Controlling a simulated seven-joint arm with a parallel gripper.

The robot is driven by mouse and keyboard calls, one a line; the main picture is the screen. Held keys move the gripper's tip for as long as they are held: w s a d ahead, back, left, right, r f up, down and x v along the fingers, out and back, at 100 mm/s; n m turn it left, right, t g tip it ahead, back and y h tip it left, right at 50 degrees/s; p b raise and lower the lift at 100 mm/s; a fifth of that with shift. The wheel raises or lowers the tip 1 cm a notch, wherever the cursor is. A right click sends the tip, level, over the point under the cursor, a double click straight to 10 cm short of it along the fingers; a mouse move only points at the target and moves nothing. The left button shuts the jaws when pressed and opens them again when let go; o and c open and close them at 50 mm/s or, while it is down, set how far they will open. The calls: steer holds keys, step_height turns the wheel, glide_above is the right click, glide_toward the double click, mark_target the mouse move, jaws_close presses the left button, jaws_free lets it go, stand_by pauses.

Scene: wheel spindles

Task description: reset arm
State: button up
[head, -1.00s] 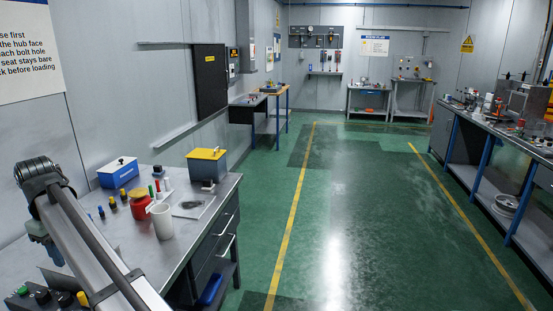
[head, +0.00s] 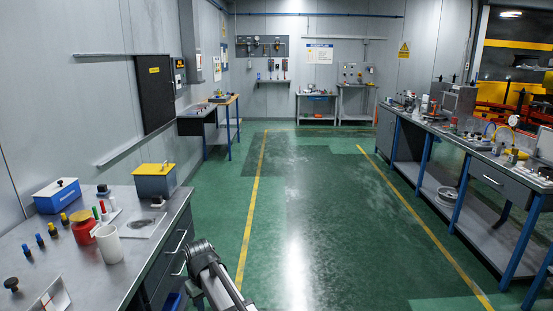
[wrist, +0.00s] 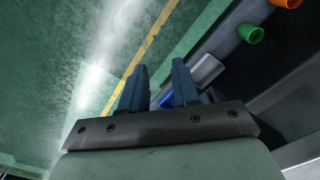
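My arm (head: 208,272) shows at the bottom centre of the head view, beside the front right corner of the left workbench (head: 60,270). In the wrist view my gripper (wrist: 160,80) has its two blue-grey fingers apart, with nothing between them. The green floor (wrist: 60,60) and a yellow floor line (wrist: 150,42) lie beyond the fingers. The fingertips are not visible in the head view.
The left bench carries a blue box (head: 57,195), a yellow-lidded box (head: 154,180), a red container (head: 83,228) and a white cup (head: 108,244). A long bench (head: 490,174) runs along the right. The aisle floor (head: 310,200) is clear.

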steer(key=s+d+f+m, duration=0.15)
steer(key=d+f, duration=0.25)
steer(key=d, duration=0.4)
steer(key=d+f+m, duration=0.2)
steer(key=d+f, duration=0.1)
steer(key=d, duration=0.5)
steer(key=d+f+m, duration=0.1)
steer(key=d+f, duration=0.3)
steer(key=d, duration=0.3)
steer(key=s+d+f+m, duration=0.2)
steer(key=s+d+f, duration=0.15)
steer(key=d, duration=0.55)
steer(key=s+d+f+m, duration=0.3)
steer(key=s+d, duration=0.2)
steer(key=d, duration=0.3)
steer(key=s+f+g, duration=0.3)
steer(key=s+f, duration=0.7)
steer(key=s, duration=0.4)
steer(key=s+f+g, duration=0.3)
steer(key=s+f, duration=0.7)
steer(key=s, duration=0.5)
steer(key=shift+s+f+g, duration=0.2)
steer(key=shift+s+g, duration=0.1)
steer(key=shift+g, duration=0.1)
